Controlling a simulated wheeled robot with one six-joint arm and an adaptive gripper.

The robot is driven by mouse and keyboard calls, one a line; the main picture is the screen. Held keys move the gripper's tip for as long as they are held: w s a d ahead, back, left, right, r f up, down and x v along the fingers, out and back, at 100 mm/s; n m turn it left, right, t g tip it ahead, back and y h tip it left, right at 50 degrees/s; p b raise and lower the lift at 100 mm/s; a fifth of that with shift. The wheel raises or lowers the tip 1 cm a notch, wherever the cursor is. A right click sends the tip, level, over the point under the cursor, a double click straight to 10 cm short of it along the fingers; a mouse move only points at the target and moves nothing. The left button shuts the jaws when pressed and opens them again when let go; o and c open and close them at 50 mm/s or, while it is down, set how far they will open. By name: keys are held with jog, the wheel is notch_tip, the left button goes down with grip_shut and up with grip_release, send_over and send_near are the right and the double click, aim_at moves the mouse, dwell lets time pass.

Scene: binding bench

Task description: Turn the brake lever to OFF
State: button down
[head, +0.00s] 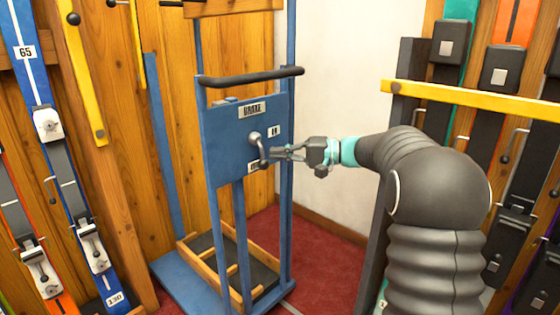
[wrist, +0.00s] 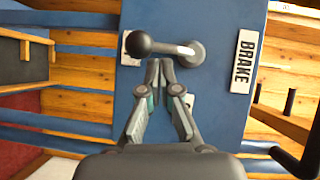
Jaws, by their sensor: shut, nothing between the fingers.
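The brake lever (head: 256,145) is a grey crank on the blue panel (head: 225,150) of a blue cart, under a BRAKE plate (head: 251,109). Its arm hangs down from the pivot, its end over a partly hidden lower label (head: 252,168). Another small label (head: 274,131) sits right of the pivot; I cannot read either surely. In the wrist view the lever's black ball knob (wrist: 138,43) and bright arm lie just beyond my fingertips. My gripper (head: 274,153) is shut and empty, close beside the lever's right side. I cannot tell whether it touches.
A dark push bar (head: 250,76) crosses the cart above the panel. Skis (head: 45,125) stand on the left wall. A yellow rail (head: 470,101) and a rack of skis with bindings are at the right. Red carpet (head: 325,262) is clear right of the cart.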

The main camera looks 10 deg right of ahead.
notch_tip(320, 180, up, 8)
dwell(0.4)
jog(key=shift+f, duration=0.15)
notch_tip(320, 180, down, 10)
jog(key=d+m+h, duration=0.2)
jog(key=m+h, duration=0.1)
jog(key=h, duration=0.1)
jog(key=s+d+f+g+h, duration=0.15)
jog(key=s+f+h, duration=0.25)
jog(key=s+f, duration=0.4)
jog(key=s+d+f+n+h+p, duration=0.15)
jog(key=s+h, duration=0.25)
jog(key=s, duration=0.7)
jog(key=s+d+f+n+h+p, duration=0.1)
jog(key=s+d+h, duration=0.2)
jog(key=s, duration=0.8)
jog(key=s+r+n+t+h+p, duration=0.1)
jog(key=s+r, duration=0.3)
jog(key=s, duration=0.4)
jog(key=shift+s+a+n+t+p, duration=0.15)
jog(key=shift+a+n+t+p, duration=0.1)
jog(key=shift+n+t+p, duration=0.45)
